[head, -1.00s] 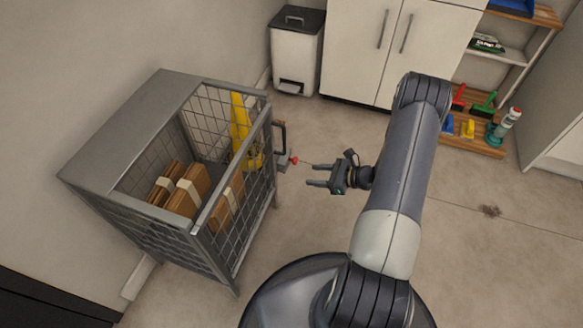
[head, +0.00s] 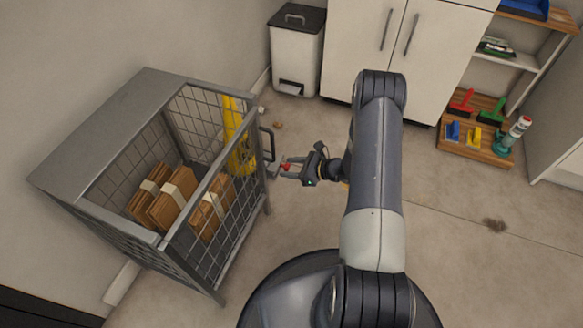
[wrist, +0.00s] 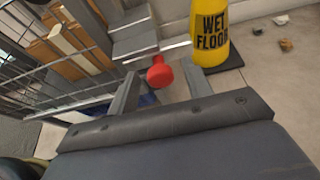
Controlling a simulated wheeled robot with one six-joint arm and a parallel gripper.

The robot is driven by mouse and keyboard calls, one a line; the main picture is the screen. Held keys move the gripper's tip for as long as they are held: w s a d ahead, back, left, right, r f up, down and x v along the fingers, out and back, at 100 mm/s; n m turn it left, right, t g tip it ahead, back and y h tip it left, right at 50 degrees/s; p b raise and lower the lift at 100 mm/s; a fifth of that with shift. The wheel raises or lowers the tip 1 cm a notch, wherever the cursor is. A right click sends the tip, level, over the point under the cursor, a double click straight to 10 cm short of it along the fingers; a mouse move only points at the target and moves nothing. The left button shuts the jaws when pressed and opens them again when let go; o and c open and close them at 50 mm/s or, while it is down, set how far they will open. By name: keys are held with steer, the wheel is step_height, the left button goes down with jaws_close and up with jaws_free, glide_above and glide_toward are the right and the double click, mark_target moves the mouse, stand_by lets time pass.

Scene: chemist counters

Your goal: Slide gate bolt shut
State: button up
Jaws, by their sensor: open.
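The wire cage (head: 215,190) stands at the left, with a gate on its right side. A bolt with a red knob (head: 286,167) sticks out from the gate toward my gripper. In the wrist view the red knob (wrist: 159,72) lies between and just past my two finger tips. My gripper (head: 288,168) is open, with its fingers on either side of the knob; I cannot tell whether they touch it. The grey bolt plate (wrist: 134,38) shows beyond the knob. How far the bolt is engaged is hidden.
Brown parcels (head: 172,205) lie in the cage. A yellow wet floor sign (wrist: 209,30) stands beside the gate. A white bin (head: 297,55) and cupboard (head: 385,50) stand behind. The floor right of my arm is mostly clear.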

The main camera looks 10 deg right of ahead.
steer(key=shift+c, duration=0.6)
jaws_close()
steer(key=shift+s+a, duration=0.7)
steer(key=shift+s, duration=0.25)
steer(key=shift+s+a, duration=0.7)
steer(key=shift+s, duration=0.25)
steer(key=shift+o, duration=0.6)
jaws_free()
